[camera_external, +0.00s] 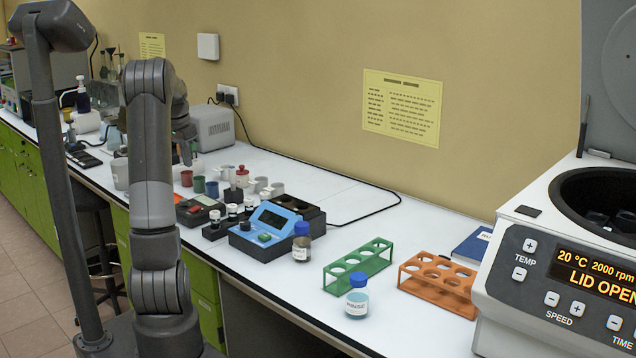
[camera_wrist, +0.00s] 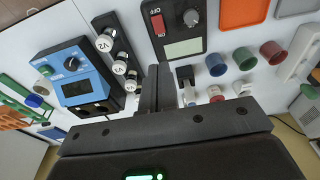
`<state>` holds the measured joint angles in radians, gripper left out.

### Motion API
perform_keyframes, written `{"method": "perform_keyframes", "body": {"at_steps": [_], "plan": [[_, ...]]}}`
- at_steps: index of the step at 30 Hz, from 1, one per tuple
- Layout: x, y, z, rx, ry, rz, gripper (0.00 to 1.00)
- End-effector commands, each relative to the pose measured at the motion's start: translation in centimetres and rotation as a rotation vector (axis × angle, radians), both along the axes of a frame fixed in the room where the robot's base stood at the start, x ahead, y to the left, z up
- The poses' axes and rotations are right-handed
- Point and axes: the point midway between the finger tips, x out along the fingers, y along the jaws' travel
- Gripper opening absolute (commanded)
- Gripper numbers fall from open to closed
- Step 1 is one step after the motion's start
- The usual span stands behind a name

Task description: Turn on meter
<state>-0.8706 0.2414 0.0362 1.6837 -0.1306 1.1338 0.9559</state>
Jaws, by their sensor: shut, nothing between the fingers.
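A dark box with a grey display (camera_wrist: 183,48), a round knob (camera_wrist: 191,17) and a red rocker switch (camera_wrist: 158,24) marked OFF lies just beyond my fingertips in the wrist view. In the external view this dark box (camera_external: 190,218) is on the bench, left of a blue device (camera_external: 266,226). The blue device also shows at left in the wrist view (camera_wrist: 65,66), with a dark display, a knob and a green button. I cannot tell which is the meter. My gripper (camera_wrist: 160,70) is shut and empty, above the bench near the dark box. In the external view my gripper (camera_external: 187,158) is partly hidden by my arm.
White-capped vials (camera_wrist: 118,67) stand in a black holder between the two devices. Coloured cups (camera_wrist: 243,57) stand right of the dark box. A green rack (camera_external: 358,264), an orange rack (camera_external: 437,284) and a large machine (camera_external: 540,290) stand further right. Clear bench lies along the wall.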

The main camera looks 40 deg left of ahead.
Motion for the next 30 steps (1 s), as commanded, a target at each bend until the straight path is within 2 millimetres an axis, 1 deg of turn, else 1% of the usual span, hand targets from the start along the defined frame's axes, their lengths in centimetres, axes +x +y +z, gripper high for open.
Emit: {"method": "perform_keyframes", "body": {"at_steps": [4, 7, 11, 15, 21, 25, 30], "plan": [[0.0, 0.0, -0.5, -0.001, 0.001, 0.000, 0.00], [0.2, 0.0, -1.6, -0.002, 0.002, 0.000, 0.00], [0.5, 0.0, -4.1, -0.003, 0.003, 0.000, 0.00], [0.9, 0.0, -7.2, -0.004, 0.003, -0.001, 0.00], [1.4, 0.0, -11.0, -0.003, 0.003, 0.001, 0.00], [1.7, 0.0, -12.7, -0.002, 0.002, 0.000, 0.00], [1.9, 0.0, -13.7, 0.000, 0.001, 0.000, 0.00]]}}
